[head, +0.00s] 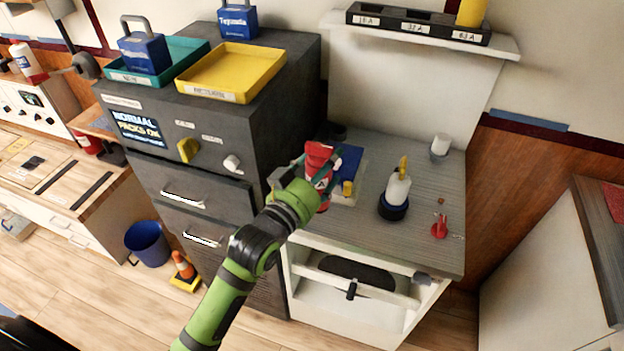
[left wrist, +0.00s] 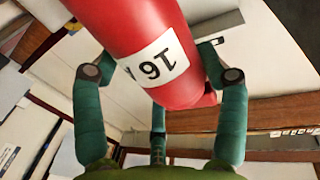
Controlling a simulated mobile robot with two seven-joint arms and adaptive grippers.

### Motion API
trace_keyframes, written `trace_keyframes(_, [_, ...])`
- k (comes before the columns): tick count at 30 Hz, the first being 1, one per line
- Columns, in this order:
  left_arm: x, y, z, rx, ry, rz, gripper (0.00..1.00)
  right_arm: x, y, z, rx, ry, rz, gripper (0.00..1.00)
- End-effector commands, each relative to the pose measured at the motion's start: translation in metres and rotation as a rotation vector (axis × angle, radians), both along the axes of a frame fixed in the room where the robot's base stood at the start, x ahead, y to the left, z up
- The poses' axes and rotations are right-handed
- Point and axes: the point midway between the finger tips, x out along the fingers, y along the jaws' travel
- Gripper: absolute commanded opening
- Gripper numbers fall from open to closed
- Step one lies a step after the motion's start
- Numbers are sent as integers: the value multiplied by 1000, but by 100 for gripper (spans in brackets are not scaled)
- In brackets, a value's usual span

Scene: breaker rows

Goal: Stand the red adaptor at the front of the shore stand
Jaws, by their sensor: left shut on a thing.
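My left gripper (head: 310,176) is shut on the red adaptor (head: 321,158), above the left part of the grey worktop. In the left wrist view the adaptor (left wrist: 130,30) is a red cylinder with a white label reading 16, clasped between green fingers. In the head view it partly covers a blue piece (head: 350,158) on a pale plate with a small yellow part. I cannot tell whether the adaptor touches the surface. No label names the shore stand; the grey-topped unit (head: 430,250) under the adaptor may be it. My right gripper is not in view.
A white bottle-like thing with a dark base (head: 397,192), a red piece (head: 440,227) and a white cup (head: 440,147) stand on the worktop. A rack (head: 417,27) on the shelf above holds a yellow cylinder. A dark cabinet (head: 270,110) bearing trays stands at the left.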

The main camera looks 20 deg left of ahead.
Motion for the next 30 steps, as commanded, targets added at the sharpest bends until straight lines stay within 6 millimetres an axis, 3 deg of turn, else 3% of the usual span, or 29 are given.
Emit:
trace_keyframes(3, [10, 20, -10, 4, -5, 0, 14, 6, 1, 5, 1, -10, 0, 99])
trace_keyframes(9, [16, 32, -20, -3, -5, 0, 14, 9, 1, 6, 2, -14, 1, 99])
trace_keyframes(18, [16, 32, -56, -3, -4, 0, 14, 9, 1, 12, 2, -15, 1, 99])
trace_keyframes(30, [16, 32, -63, -3, -7, 0, 14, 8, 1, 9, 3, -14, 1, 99])
